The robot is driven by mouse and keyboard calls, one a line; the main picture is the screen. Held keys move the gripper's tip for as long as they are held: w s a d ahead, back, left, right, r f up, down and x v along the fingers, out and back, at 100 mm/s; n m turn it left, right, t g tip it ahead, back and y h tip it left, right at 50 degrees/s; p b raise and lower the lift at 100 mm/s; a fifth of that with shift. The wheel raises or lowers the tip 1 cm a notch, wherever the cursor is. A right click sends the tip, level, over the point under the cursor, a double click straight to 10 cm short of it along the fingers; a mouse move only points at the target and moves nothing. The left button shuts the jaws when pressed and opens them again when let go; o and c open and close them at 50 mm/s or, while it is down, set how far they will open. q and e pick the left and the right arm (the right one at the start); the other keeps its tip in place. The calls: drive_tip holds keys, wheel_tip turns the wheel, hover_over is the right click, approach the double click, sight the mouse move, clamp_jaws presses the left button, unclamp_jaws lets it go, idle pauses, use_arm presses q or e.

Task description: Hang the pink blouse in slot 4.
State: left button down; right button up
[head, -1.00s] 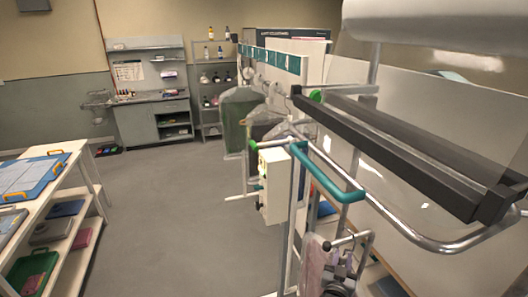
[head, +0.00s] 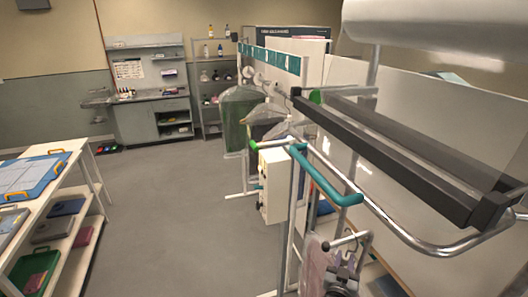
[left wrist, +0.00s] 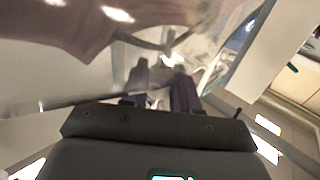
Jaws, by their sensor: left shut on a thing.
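The pink blouse (head: 314,268), in a clear cover, hangs at the bottom of the head view; its lower part is cut off. Its pale pink cloth also fills the top of the left wrist view (left wrist: 70,28). My left gripper (head: 343,279) is shut on the hanger of the blouse, just below its hook. Its dark fingers show in the left wrist view (left wrist: 162,92). The teal-labelled rail with the slots (head: 270,60) runs back in the middle; the slot numbers are too small to read. My right gripper is not in view.
Covered garments hang along the rail, a green one (head: 238,108) and a dark one (head: 262,122) among them. A cream box (head: 273,185) and a teal-handled metal frame (head: 325,178) stand in front. A white table (head: 75,150) is at left. The grey floor between is clear.

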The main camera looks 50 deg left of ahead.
use_arm(q)
drive_tip(key=shift+s+d+p, duration=0.15)
drive_tip(key=shift+s+d, duration=0.25)
drive_tip(key=shift+d, duration=0.55)
drive_tip(key=shift+s+d+p, duration=0.15)
drive_tip(key=shift+s+d, duration=0.3)
drive_tip(key=shift+d, duration=0.45)
drive_tip(key=shift+s+d+p, duration=0.15)
drive_tip(key=shift+s+d, duration=0.25)
drive_tip(key=shift+d, duration=0.55)
drive_tip(key=shift+d, duration=0.15)
